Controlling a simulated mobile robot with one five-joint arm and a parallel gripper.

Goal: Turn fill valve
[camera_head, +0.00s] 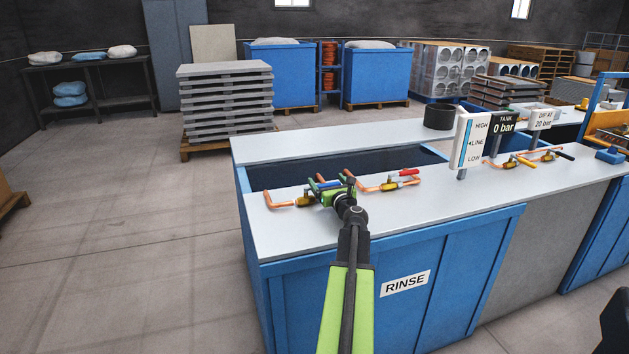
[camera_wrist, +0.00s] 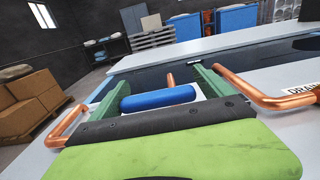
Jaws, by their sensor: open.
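A blue valve handle (camera_wrist: 158,98) lies between the fingers of my gripper (camera_wrist: 152,86) in the wrist view. My gripper is open, with one green finger on each side of the handle; I cannot tell whether either touches it. In the head view my gripper (camera_head: 328,181) is low over the rinse counter, at a copper pipe (camera_head: 281,203) with a brass valve body (camera_head: 305,200). My gripper hides much of this valve, and I see no label for it. To its right is a similar valve with a red handle (camera_head: 408,172).
A partly visible label starting "DRA" (camera_wrist: 302,88) is beside the right copper pipe (camera_wrist: 262,101). A level gauge (camera_head: 470,142) and a "TANK 0 bar" sign (camera_head: 504,124) stand farther right. The rinse counter (camera_head: 300,233) has bare room in front.

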